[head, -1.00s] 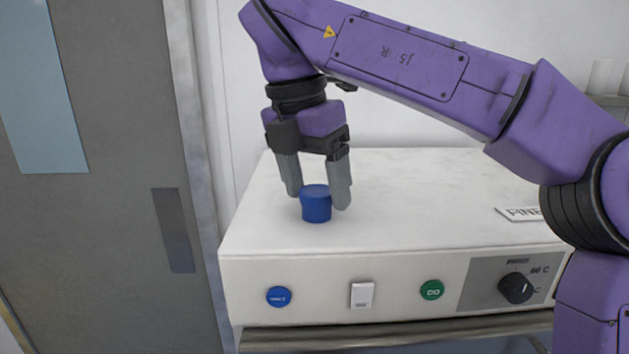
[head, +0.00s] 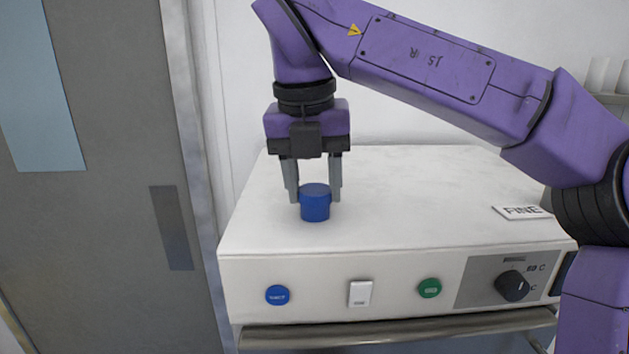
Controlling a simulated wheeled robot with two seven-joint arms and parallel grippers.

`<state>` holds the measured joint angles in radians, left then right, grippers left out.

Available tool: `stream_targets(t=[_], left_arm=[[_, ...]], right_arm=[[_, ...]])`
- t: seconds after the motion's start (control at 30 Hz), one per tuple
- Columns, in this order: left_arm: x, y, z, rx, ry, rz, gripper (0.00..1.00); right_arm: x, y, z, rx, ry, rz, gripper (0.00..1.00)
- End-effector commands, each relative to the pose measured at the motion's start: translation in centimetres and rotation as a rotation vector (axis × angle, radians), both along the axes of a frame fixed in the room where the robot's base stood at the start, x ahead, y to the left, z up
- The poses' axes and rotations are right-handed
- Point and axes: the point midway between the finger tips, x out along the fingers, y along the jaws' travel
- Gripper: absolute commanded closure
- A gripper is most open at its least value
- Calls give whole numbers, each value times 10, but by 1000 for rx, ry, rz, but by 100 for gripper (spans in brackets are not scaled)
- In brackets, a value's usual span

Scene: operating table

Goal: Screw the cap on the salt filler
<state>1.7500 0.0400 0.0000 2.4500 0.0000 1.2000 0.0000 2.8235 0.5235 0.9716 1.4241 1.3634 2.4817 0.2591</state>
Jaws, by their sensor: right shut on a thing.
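The blue cap (head: 315,204) stands upright on the white top of the machine, near its front left. My right gripper (head: 316,193) points straight down and is shut on the cap, with one grey finger at each side. Whatever lies under the cap, such as the salt filler's opening, is hidden by it. My left gripper does not show in the head view.
The white machine (head: 420,185) has a blue button (head: 277,295), a white switch (head: 360,293), a green button (head: 429,288) and a black knob (head: 512,286) on its front. A sign reading FINE (head: 522,211) lies at the right. A grey door (head: 95,230) stands at the left.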

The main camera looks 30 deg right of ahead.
Motion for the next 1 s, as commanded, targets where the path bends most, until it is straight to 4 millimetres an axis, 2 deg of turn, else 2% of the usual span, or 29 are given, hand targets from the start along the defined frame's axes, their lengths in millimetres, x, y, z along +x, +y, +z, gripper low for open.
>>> stream_targets(t=[0.07, 0.2, 0.4, 0.57, 0.77, 0.9, 1.0], left_arm=[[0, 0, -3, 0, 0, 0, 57], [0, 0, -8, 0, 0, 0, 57], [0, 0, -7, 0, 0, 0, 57], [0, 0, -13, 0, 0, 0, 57], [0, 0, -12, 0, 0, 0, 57], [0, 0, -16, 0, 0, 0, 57], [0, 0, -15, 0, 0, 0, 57]], right_arm=[[0, 0, -1, -2, 1, -47, 94], [1, 1, -1, -2, -1, -294, 94], [1, 1, 0, -1, 1, -317, 94], [2, 1, -1, -2, 0, -596, 94], [2, 1, 0, -1, 0, -619, 94], [3, 1, -1, -1, -2, -885, 94], [3, 1, 0, 0, 0, -909, 94]])
